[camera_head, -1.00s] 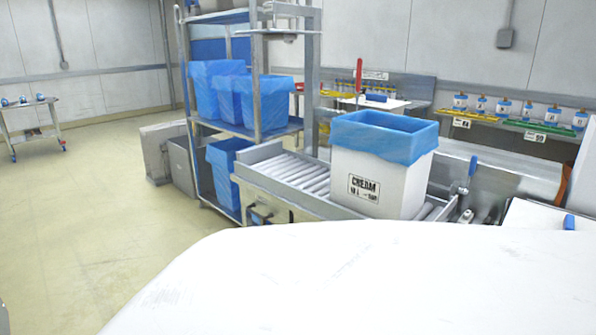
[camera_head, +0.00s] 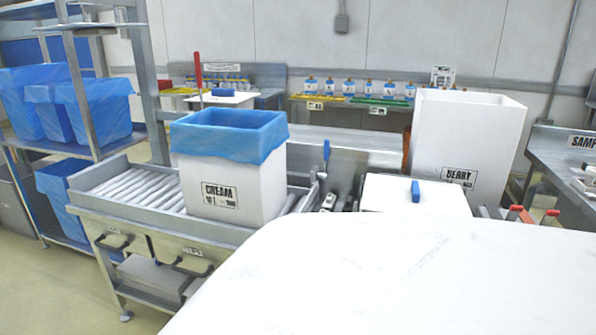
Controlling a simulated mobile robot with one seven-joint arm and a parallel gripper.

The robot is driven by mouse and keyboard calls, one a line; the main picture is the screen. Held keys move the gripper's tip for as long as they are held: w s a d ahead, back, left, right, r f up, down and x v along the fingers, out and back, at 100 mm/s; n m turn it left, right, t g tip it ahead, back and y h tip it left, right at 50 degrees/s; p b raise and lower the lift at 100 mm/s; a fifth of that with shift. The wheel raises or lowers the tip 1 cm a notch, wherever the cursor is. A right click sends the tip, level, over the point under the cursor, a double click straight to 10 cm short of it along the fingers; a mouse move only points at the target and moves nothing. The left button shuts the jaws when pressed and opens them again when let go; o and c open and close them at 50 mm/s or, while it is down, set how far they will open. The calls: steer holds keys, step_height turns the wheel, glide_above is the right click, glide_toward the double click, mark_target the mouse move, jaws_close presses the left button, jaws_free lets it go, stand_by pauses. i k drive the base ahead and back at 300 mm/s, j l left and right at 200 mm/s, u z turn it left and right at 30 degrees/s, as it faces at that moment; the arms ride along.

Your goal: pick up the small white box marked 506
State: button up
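A white box (camera_head: 238,186) marked CREAM, with a blue liner folded over its rim, stands upright on the roller conveyor (camera_head: 128,190). A second line on its label has small digits too blurred to read for certain. A taller white box (camera_head: 468,140) marked BERRY stands at the right; its small digits are also unclear. I cannot tell whether either box is marked 506. My gripper is not in view.
A shelf rack (camera_head: 150,80) with blue-lined bins (camera_head: 103,105) stands at the left. A white surface (camera_head: 385,190) with a blue handle lies between the boxes. A grey bench (camera_head: 560,165) is at the far right. Open floor (camera_head: 50,285) shows at lower left.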

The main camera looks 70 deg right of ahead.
mark_target(232, 163)
steer(key=z, duration=1.75)
steer(key=i+l+z, duration=0.15)
steer(key=i+z, duration=0.15)
steer(key=i, duration=0.35)
steer(key=i+z, duration=0.3)
steer(key=i, duration=0.35)
